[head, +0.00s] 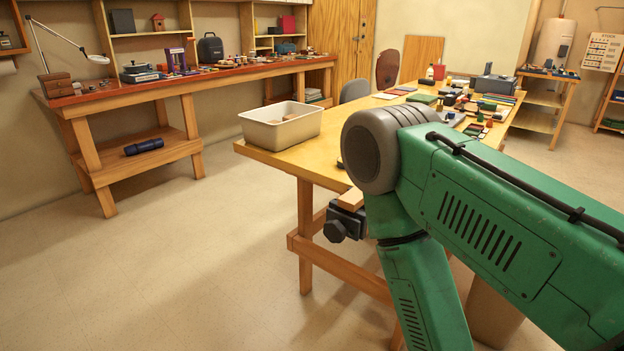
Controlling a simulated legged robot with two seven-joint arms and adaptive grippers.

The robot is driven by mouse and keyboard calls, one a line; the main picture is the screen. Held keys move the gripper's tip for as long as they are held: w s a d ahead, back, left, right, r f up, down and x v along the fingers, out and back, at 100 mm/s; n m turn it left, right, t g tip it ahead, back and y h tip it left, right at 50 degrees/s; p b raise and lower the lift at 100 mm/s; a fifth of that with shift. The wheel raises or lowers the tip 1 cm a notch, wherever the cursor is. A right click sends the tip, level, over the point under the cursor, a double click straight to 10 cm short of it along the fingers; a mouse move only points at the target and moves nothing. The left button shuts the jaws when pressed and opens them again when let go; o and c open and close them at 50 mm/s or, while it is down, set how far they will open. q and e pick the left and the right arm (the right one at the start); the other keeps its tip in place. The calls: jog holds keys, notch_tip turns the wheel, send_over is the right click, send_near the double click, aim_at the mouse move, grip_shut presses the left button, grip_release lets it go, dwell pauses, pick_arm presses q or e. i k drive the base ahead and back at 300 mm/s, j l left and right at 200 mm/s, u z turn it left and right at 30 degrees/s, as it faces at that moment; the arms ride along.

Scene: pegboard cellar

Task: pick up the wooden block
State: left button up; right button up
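I cannot tell for sure which thing is the wooden block. A small light-brown wooden piece (289,117) shows inside the off-white bin (262,134) on the near left corner of the workbench. Another pale wooden piece (351,198) sits at the bench's front edge, by the dark vise (344,224), partly hidden by my green right arm. That arm comes in from the right and bends downward, covering much of the near bench. Neither of my grippers is in view, so what they hold is hidden.
The workbench (300,160) carries many small items, crowded towards its far right end. A long bench (190,84) with tools and boxes runs along the left wall. A dark blue cylinder (144,147) lies on its lower shelf. The floor (170,250) at left is clear.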

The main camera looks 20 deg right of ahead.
aim_at(352, 200)
jog(key=z, duration=1.1)
jog(key=i, duration=0.1)
jog(key=j+z, duration=0.05)
